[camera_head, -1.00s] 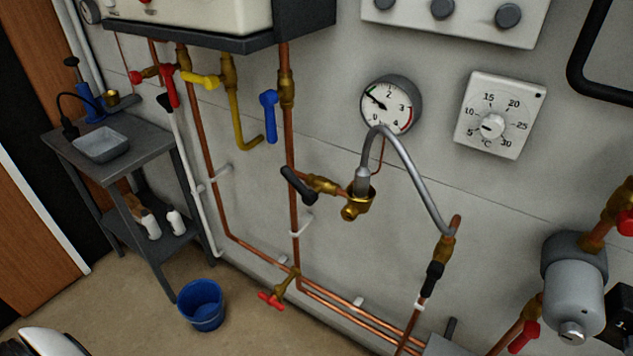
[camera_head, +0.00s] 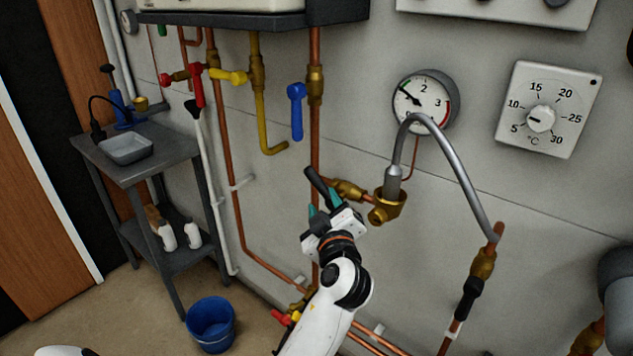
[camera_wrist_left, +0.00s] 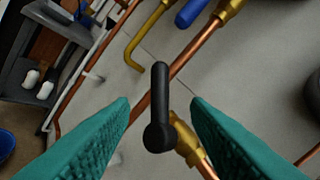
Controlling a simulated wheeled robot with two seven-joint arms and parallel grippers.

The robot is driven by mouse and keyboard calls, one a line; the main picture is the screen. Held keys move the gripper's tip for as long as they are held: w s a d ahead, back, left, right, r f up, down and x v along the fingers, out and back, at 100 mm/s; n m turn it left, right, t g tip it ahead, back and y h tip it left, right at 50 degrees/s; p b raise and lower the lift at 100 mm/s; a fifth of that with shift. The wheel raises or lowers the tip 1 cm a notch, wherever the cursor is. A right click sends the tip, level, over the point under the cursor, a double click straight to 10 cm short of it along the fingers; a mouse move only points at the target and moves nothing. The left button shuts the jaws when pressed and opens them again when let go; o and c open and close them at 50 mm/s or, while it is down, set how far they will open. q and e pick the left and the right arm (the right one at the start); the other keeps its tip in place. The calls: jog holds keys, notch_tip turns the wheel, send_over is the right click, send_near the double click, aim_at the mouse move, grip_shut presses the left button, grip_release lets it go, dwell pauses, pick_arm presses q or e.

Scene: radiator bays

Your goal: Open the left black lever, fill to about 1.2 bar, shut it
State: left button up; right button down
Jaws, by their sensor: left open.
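The left black lever (camera_head: 319,184) sits on a brass valve (camera_head: 347,190) left of the grey filling hose (camera_head: 458,170). In the left wrist view the lever (camera_wrist_left: 160,105) stands between the two teal fingers of my left gripper (camera_wrist_left: 158,118), with a gap on each side. My left gripper (camera_head: 325,203) is open and right at the lever in the head view, covering its lower part. The pressure gauge (camera_head: 423,101) has its needle pointing up-left, near 1; the exact reading is too small to tell. A second black lever (camera_head: 468,299) is at the hose's lower right end. My right gripper is not visible.
A blue lever (camera_head: 296,110), a yellow lever (camera_head: 228,77) and a red lever (camera_head: 198,86) are above and left. A thermostat (camera_head: 548,110) hangs at right. A grey trolley (camera_head: 160,170) and a blue bucket (camera_head: 211,325) stand at lower left.

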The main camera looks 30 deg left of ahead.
aim_at(316, 178)
pick_arm(q)
jog(key=p+x, duration=0.2)
jog(key=x, duration=0.7)
jog(key=shift+w+a, duration=0.15)
jog(key=shift+w, duration=0.1)
jog(key=shift+x, duration=0.75)
jog(key=shift+f, duration=0.1)
grip_shut()
